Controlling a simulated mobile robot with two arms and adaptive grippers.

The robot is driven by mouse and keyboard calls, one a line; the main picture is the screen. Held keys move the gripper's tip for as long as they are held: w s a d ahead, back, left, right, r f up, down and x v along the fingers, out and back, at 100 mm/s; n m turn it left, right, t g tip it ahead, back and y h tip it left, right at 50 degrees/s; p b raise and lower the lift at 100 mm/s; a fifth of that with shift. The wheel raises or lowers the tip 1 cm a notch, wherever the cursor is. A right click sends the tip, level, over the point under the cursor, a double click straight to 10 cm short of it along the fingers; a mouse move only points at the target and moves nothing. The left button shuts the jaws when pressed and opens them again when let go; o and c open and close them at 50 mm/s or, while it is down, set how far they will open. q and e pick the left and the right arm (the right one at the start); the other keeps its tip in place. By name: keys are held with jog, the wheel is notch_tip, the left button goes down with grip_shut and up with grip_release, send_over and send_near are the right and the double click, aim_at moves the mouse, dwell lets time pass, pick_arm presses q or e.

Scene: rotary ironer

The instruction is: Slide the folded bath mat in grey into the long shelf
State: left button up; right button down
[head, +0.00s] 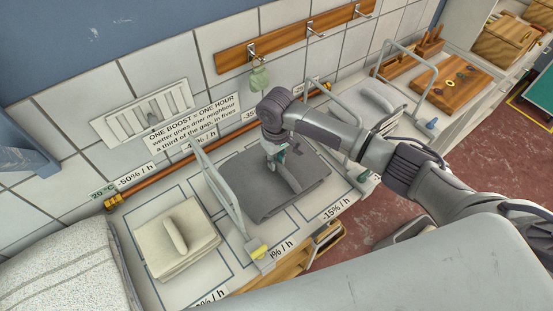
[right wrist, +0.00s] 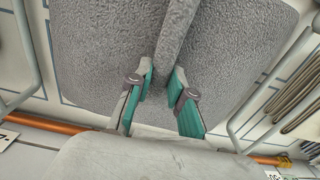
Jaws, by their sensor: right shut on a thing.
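The folded grey bath mat (head: 292,198) lies flat between two metal hoops, at or just above the counter; I cannot tell if it touches. It has a raised ridge along its middle. My right gripper (head: 275,157) reaches down onto the mat from the right and is shut on this ridge. In the right wrist view the teal fingertips (right wrist: 161,88) sit on both sides of the ridge, and the mat (right wrist: 100,55) fills the upper part. My left gripper is not in view. I cannot make out for certain which part is the long shelf.
A cream folded mat (head: 190,245) lies left of the near hoop (head: 222,185). Beyond the far hoop (head: 343,112) lies a pale folded piece (head: 378,112). A copper pipe (head: 150,192) and a hook rail (head: 290,37) run along the wall. A wooden unit (head: 302,262) shows below the counter edge.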

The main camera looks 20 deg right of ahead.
jog(key=shift+f, duration=0.15)
jog(key=c, duration=1)
grip_release()
jog(key=shift+o, duration=0.2)
jog(key=shift+f, duration=0.1)
notch_tip(320, 180, up, 12)
